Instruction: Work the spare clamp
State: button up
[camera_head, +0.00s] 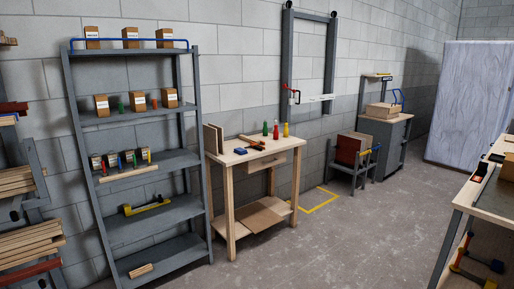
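Several clamp-like tools show, and I cannot tell which one is the spare clamp. A yellow clamp (147,208) with a dark end lies on the second shelf from the bottom of the grey shelf unit. A small red-handled clamp (291,94) is on the dark wall frame. My gripper is not in view.
The grey shelf unit (204,110) holds boxes and bottles. A wooden table (262,162) with bottles stands beside it. The workbench (466,202) is at right. The grey floor (345,245) between is clear.

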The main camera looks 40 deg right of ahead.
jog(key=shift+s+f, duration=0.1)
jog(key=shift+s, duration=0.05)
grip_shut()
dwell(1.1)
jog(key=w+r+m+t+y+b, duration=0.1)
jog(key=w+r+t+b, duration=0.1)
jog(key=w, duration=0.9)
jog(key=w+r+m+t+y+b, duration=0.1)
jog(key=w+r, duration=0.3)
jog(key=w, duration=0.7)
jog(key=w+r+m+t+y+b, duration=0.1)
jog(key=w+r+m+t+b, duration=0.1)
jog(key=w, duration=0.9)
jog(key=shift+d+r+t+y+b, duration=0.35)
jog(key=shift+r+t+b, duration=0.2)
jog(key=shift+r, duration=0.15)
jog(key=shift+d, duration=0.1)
